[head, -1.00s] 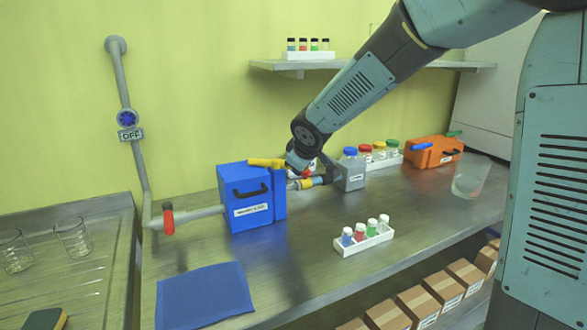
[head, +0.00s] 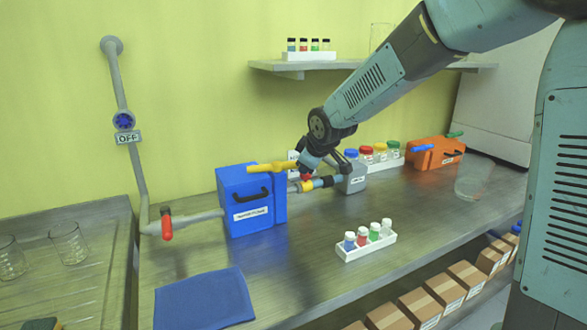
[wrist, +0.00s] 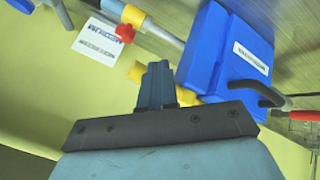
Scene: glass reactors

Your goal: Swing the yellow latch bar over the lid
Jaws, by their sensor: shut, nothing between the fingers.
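The yellow latch bar (head: 268,168) lies along the top of the blue box (head: 237,192) and points right, its right end sticking out past the box. A blue slab at the box's right side (head: 280,195) may be the lid; I cannot tell for sure. My gripper (head: 305,166) is shut and empty, beside the bar's right end. In the wrist view the closed fingers (wrist: 157,84) partly cover the yellow bar (wrist: 187,96), with the blue box (wrist: 228,50) beyond. I cannot tell whether they touch the bar.
A pipe with a yellow collar (head: 305,186) and a red knob (head: 306,177) runs right of the box. A vial rack (head: 367,246) and a blue mat (head: 203,298) lie in front. A red-handled valve (head: 166,223) is left.

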